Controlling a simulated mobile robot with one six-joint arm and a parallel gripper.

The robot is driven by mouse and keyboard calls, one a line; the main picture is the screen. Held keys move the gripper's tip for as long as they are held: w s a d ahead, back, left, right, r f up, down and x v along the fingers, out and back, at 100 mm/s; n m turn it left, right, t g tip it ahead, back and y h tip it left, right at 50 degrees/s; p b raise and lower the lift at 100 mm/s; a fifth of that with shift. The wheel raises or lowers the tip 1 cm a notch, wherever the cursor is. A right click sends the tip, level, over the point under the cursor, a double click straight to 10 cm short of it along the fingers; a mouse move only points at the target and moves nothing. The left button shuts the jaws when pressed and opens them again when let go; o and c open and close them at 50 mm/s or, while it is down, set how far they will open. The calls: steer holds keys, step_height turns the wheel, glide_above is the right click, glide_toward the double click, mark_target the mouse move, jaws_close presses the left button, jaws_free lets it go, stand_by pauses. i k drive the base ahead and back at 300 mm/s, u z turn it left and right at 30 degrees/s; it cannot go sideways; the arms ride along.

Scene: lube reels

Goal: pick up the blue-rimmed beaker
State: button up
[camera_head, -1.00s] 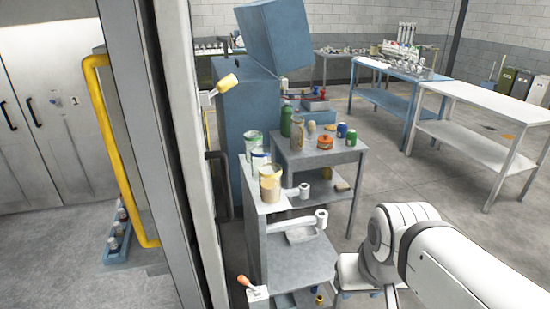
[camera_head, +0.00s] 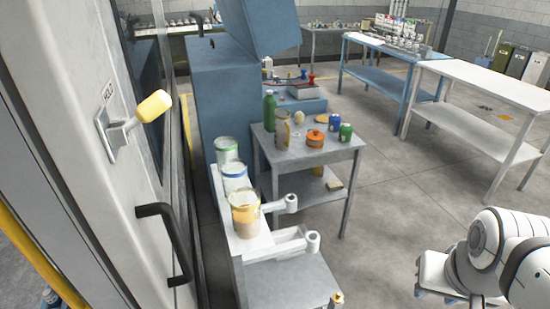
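The blue-rimmed beaker (camera_head: 235,178) stands upright on a narrow white ledge, in the middle of a row of three beakers. A green-rimmed beaker (camera_head: 227,150) is behind it. A yellow-rimmed beaker (camera_head: 245,214) with tan contents is in front and hides part of its lower side. My white arm shows at the lower right. The end of my arm is at the bottom edge there, far to the right of the beakers, and I cannot make out its fingers or whether they are open.
A grey side table (camera_head: 310,150) behind the ledge holds a green bottle (camera_head: 269,110), an orange pot (camera_head: 314,139) and small cans. A grey door with a black handle (camera_head: 167,240) and yellow-knobbed lever (camera_head: 153,106) closes off the left. Open floor lies right, before a white bench (camera_head: 480,84).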

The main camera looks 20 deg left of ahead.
mark_target(235, 174)
steer(key=u, duration=0.2)
steer(key=i, duration=0.95)
steer(key=u, duration=0.6)
